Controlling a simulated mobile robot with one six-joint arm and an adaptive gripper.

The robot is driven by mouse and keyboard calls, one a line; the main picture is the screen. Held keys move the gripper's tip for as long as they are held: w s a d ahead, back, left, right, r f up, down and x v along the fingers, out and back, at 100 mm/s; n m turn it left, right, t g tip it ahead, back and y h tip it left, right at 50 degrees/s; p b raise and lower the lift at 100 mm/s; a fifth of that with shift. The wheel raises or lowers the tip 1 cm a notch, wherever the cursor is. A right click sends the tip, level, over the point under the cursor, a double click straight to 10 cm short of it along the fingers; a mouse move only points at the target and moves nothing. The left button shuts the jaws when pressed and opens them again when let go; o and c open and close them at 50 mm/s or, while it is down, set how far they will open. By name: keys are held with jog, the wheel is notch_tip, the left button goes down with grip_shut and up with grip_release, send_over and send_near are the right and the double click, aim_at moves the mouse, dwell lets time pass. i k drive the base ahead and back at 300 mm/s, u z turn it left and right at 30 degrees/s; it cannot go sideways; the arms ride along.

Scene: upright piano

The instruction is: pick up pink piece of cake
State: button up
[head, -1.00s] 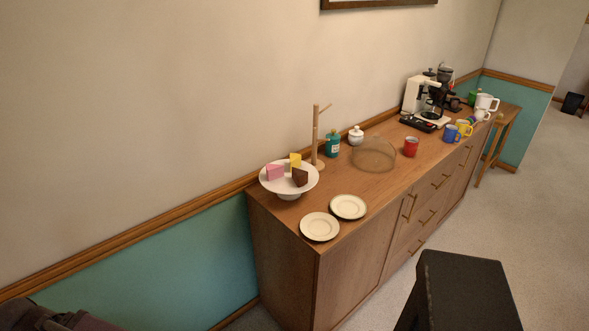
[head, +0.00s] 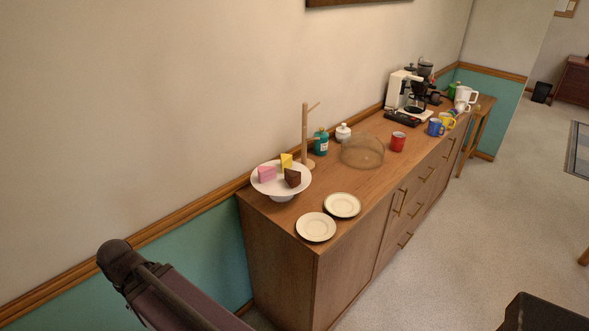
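The pink piece of cake (head: 266,174) sits on the left side of a white cake stand (head: 281,193) at the near left end of the wooden sideboard. A yellow piece (head: 286,161) stands behind it and a dark brown piece (head: 292,178) to its right on the same stand. My arm shows at the lower left, in front of the teal wall and apart from the sideboard. My gripper's fingers cannot be made out in the head view.
Two plates (head: 316,227) lie in front of the stand. A wooden mug tree (head: 306,142), a teal bottle (head: 321,142) and a clear dome (head: 362,152) are close behind or right of it. A red mug (head: 397,142) and a coffee machine (head: 404,90) stand farther right. Carpet is open at right.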

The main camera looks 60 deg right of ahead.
aim_at(266, 174)
jog(key=z, duration=0.95)
jog(key=k, duration=0.95)
jog(key=u, duration=0.05)
jog(key=i, duration=0.7)
jog(key=z, duration=0.05)
